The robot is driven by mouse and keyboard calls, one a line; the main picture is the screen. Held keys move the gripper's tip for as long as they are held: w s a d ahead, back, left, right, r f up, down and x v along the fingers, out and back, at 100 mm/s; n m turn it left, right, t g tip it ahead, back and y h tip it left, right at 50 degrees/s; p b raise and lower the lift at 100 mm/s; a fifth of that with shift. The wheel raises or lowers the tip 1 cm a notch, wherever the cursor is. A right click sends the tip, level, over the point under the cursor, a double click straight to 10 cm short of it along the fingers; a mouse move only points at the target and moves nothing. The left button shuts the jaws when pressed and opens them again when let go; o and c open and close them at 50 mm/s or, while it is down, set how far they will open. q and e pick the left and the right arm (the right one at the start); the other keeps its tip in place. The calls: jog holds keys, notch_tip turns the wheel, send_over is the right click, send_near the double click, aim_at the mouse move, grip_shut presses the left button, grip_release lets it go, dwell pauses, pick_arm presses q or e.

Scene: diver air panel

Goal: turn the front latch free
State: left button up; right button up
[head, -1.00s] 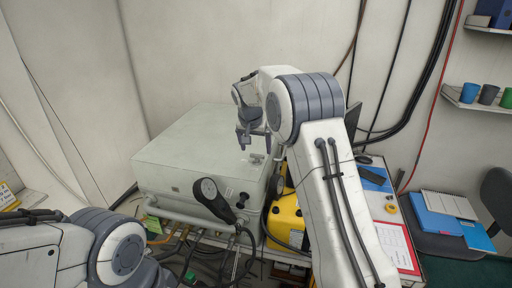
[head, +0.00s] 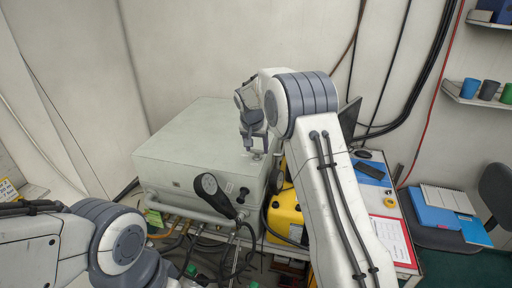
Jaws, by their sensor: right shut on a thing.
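A pale grey box-shaped panel case (head: 190,140) stands left of centre with its lid flat. My right gripper (head: 250,148) is at the lid's right edge, pointing down, with its fingers close together. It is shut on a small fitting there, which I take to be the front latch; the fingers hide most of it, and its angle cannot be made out. A small pale piece (head: 258,155) shows just beside the fingertips. My left arm comes in at the lower left, and its gripper is out of view.
Hoses hang below. A yellow case (head: 285,215) stands right of the panel case. A desk with a red-framed sheet (head: 392,240) is further right.

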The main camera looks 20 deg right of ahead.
jog(key=shift+n, duration=0.3)
jog(key=n+y, duration=0.1)
jog(key=n, duration=0.1)
jog(key=n+t+y, duration=0.1)
jog(key=n, duration=0.1)
jog(key=shift+d+n+b, duration=0.2)
jog(key=shift+n+b, duration=0.1)
jog(key=n, duration=0.2)
jog(key=n+y+b, duration=0.1)
jog(key=n, duration=0.1)
jog(key=n+y, duration=0.1)
jog(key=n, duration=0.1)
jog(key=shift+d, duration=0.25)
jog(key=n+g+y, duration=0.1)
jog(key=n, duration=0.2)
jog(key=shift+w+d+r, duration=0.1)
jog(key=shift+r, duration=0.05)
jog(key=shift+w+n+g+y+p, duration=0.1)
jog(key=shift+n+g+y+p, duration=0.45)
jog(key=shift+n, duration=1.15)
jog(key=shift+d, duration=0.1)
jog(key=o, duration=1.1)
jog(key=shift+o, duration=1.4)
